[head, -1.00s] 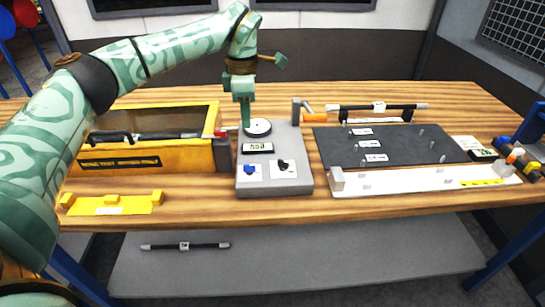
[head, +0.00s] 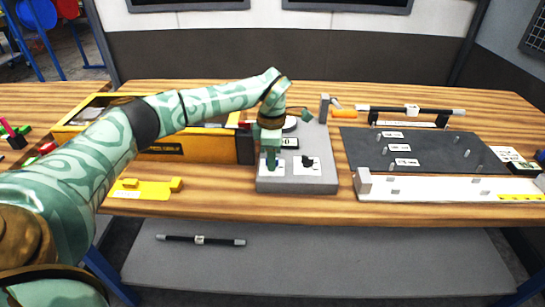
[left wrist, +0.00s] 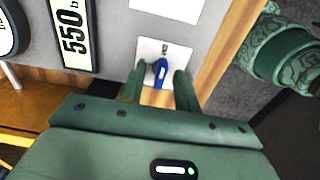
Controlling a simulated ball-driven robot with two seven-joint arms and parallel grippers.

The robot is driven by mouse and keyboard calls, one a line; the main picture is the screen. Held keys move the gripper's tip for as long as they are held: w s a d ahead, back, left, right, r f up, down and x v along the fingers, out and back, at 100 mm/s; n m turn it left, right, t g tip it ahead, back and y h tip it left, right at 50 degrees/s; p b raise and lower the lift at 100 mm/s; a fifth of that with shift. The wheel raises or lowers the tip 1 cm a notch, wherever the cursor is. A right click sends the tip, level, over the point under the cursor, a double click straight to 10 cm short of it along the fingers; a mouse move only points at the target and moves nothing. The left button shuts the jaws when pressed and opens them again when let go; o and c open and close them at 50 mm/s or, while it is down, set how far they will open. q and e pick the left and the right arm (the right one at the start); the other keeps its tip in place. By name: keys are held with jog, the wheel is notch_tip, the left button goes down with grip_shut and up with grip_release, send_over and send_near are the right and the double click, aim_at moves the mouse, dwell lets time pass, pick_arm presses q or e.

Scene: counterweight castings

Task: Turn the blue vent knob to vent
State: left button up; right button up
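The blue vent knob (left wrist: 160,72) sits on a white label plate on the grey control box (head: 325,185). In the left wrist view it lies between the two green fingers of my left gripper (left wrist: 159,88), with a gap showing on each side. The fingers look open around it, not closed on it. In the head view my left gripper (head: 270,165) points down over the left white plate and hides most of the knob. My right gripper is not in view.
A black knob (head: 307,161) sits just right of my gripper on the same box. A display reading 550 (left wrist: 75,35) and a round gauge lie behind. A yellow case (head: 190,148) stands left; a dark mat (head: 425,155) with pegs lies right.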

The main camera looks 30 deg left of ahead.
pick_arm(q)
grip_shut()
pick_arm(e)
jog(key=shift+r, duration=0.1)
